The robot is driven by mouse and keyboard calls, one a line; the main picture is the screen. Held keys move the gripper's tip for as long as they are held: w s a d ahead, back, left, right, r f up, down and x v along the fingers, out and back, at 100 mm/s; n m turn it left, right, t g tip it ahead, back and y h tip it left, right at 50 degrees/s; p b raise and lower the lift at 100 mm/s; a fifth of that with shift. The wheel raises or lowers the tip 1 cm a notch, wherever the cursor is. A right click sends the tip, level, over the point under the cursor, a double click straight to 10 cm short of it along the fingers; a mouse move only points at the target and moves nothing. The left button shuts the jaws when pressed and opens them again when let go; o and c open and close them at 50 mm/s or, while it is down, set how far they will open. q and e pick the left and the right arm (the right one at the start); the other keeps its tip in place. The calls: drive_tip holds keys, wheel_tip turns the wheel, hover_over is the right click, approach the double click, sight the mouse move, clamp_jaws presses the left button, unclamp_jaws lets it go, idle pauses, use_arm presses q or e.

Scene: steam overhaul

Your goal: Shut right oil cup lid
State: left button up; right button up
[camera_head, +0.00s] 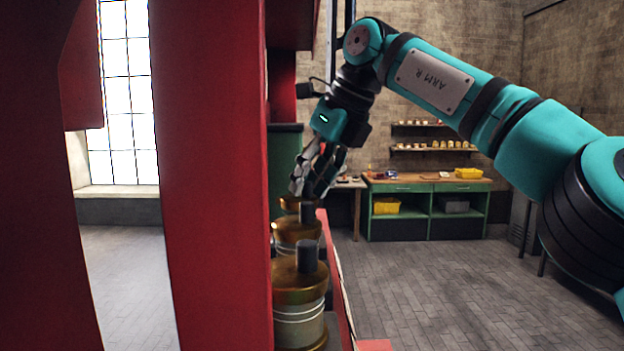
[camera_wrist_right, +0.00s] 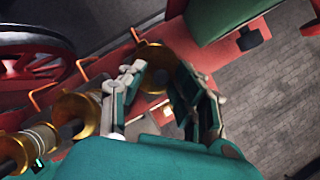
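Brass oil cups stand in a row along the red frame in the head view. The nearest cup (camera_head: 300,290) and the one behind it (camera_head: 297,233) each have a dark knob on top. The far cup (camera_head: 288,203) is partly hidden under my right gripper (camera_head: 313,190). In the right wrist view the fingers of my right gripper (camera_wrist_right: 160,68) are apart, with brass of the far cup (camera_wrist_right: 154,56) showing between and beyond them. I cannot tell whether they touch it or how its lid stands. My left gripper is in neither view.
A red upright (camera_head: 215,180) blocks the left of the head view. A red spoked wheel (camera_wrist_right: 35,60) and a green part (camera_wrist_right: 225,15) flank the cups in the right wrist view. A workbench (camera_head: 425,187) stands at the back. The floor at right is clear.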

drive_tip(key=shift+o, duration=0.4)
drive_tip(key=shift+w+a, duration=0.1)
drive_tip(key=shift+r, duration=0.1)
drive_tip(key=v, duration=0.7)
drive_tip(key=shift+r, duration=0.1)
